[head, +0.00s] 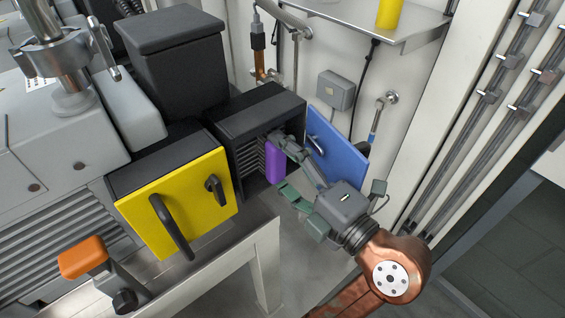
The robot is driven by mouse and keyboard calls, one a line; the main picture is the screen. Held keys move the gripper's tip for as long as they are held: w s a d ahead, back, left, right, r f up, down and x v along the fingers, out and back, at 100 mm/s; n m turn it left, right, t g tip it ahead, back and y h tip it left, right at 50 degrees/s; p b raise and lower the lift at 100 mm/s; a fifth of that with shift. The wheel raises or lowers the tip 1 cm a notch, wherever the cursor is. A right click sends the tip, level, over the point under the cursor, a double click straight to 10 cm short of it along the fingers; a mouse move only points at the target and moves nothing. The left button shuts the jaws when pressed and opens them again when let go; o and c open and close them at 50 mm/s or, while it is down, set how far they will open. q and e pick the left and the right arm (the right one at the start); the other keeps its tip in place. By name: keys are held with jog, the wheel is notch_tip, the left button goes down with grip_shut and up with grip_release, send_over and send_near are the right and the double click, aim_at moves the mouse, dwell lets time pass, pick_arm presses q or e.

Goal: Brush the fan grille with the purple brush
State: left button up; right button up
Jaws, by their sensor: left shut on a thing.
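The purple brush (275,162) is upright at the open front of a black housing. My left gripper (284,167) is shut on it, with one finger above and one green-tipped finger below. The fan grille (249,158) is the set of dark slats inside the housing, just left of the brush. The brush and fingers hide its right part. I cannot tell whether the bristles touch the slats. My right gripper is not in view.
A yellow panel (176,203) with black handles stands left of the housing (262,108). A blue panel (338,148) is close behind my gripper. An orange-handled lever (83,257) is at lower left. A shelf (385,25) and wall pipes (515,70) are at upper right.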

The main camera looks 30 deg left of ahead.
pick_arm(q)
jog(key=shift+w+a, duration=0.15)
jog(key=shift+a, duration=0.25)
